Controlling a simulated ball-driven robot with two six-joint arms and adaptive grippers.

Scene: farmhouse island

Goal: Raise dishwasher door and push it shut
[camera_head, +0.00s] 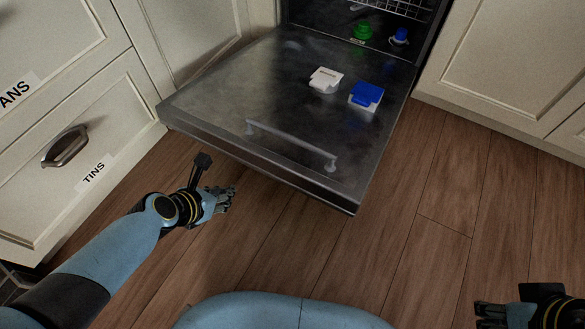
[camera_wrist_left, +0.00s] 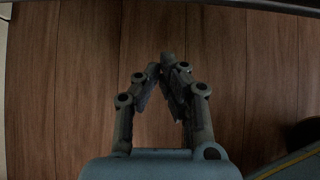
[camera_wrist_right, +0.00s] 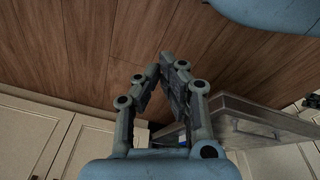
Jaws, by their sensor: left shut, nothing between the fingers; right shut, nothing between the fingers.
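The dishwasher door (camera_head: 260,90) is folded down and open in the head view, its dark metal inner face up. A bar handle (camera_head: 290,143) shows near its front edge. A white dispenser lid (camera_head: 326,80) and a blue dispenser lid (camera_head: 366,95) are on the inner face. My left gripper (camera_head: 230,198) is shut and empty, below and in front of the door's front left edge, apart from it. It also shows shut in the left wrist view (camera_wrist_left: 167,62). My right gripper (camera_head: 480,313) is at the lower right, far from the door; the right wrist view (camera_wrist_right: 167,62) shows it shut and empty.
The dishwasher cavity holds a wire rack (camera_head: 405,8), a green cap (camera_head: 363,31) and a blue cap (camera_head: 400,36). A drawer labelled TINS (camera_head: 75,150) with a protruding handle (camera_head: 65,147) is at left. Cabinets (camera_head: 510,60) flank the right. The wooden floor (camera_head: 400,240) is clear.

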